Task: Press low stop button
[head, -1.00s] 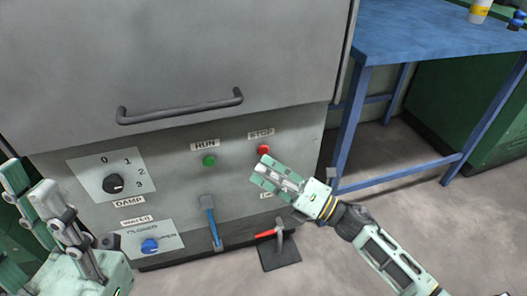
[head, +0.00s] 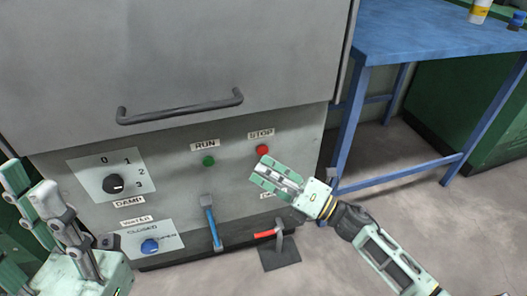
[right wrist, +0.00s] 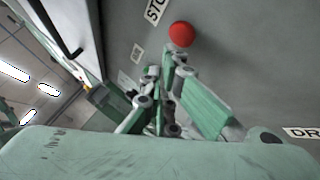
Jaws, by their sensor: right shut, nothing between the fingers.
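The red stop button (head: 262,149) sits on the grey machine's lower front panel, under the STOP label (head: 261,134). My right gripper (head: 262,170) is shut and empty, its fingertips just below the button in the head view. In the right wrist view the round red button (right wrist: 181,34) shows whole, just past the fingertips (right wrist: 175,60). I cannot tell whether they touch it. My left gripper (head: 30,185) is at the lower left edge, its two fingers apart, with nothing seen between them.
Left of the red button is a green RUN button (head: 208,161). A black DAMP dial (head: 113,183), a blue water knob (head: 149,246), a blue-handled lever (head: 211,222) and a red-handled lever (head: 267,234) are lower. A door handle (head: 180,107) juts out above. A blue table (head: 430,32) stands right.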

